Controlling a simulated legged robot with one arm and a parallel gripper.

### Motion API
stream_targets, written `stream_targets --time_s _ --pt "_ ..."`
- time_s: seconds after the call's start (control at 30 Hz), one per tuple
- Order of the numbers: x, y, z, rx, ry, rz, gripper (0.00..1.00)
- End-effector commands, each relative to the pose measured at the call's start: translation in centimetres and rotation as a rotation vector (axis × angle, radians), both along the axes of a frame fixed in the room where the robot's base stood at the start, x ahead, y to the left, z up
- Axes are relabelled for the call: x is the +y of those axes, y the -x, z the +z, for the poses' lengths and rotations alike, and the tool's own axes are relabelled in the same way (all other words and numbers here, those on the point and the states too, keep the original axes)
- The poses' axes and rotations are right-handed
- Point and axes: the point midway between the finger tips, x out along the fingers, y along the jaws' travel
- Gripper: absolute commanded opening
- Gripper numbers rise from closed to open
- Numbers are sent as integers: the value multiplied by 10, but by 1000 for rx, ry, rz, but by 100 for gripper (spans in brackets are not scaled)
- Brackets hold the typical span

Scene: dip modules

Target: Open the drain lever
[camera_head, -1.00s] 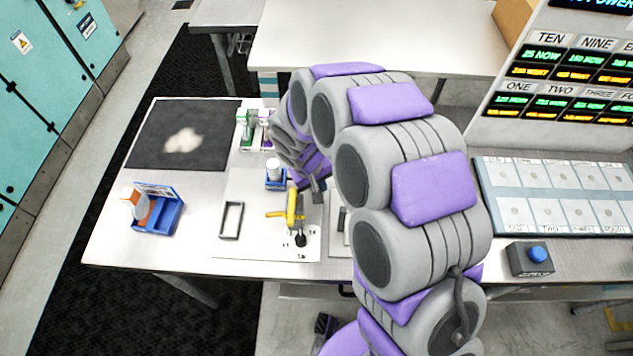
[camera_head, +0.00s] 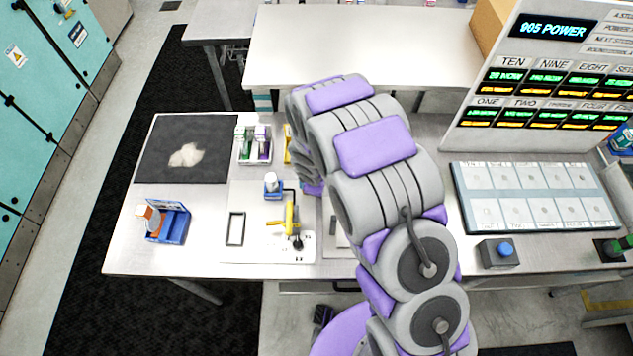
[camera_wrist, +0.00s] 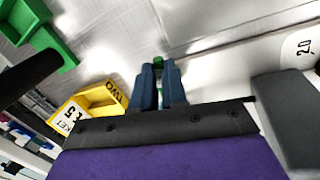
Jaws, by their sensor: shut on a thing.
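A yellow lever (camera_head: 289,216) stands upright on a pale panel (camera_head: 262,252) at the front of the table, with a yellow arm pointing left and a black knob (camera_head: 297,243) near its base. I take it to be the drain lever. In the wrist view my gripper (camera_wrist: 159,68) has its two dark blue fingers close together on a small green thing (camera_wrist: 158,61). Most of that green thing is hidden between the fingers. In the head view my own arm hides the gripper, and it appears apart from the lever.
In the head view, a blue holder with a white vial (camera_head: 272,186) stands behind the lever; a blue rack (camera_head: 174,226) is at left.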

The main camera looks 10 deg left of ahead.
Motion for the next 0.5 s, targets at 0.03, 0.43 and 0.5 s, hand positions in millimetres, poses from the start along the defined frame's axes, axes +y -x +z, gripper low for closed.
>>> stream_targets --time_s 0.03,0.43,0.5 --pt "-2 0 2 3 4 21 0" --pt "0 -5 0 0 1 112 0" --pt "0 -5 0 0 0 114 0"
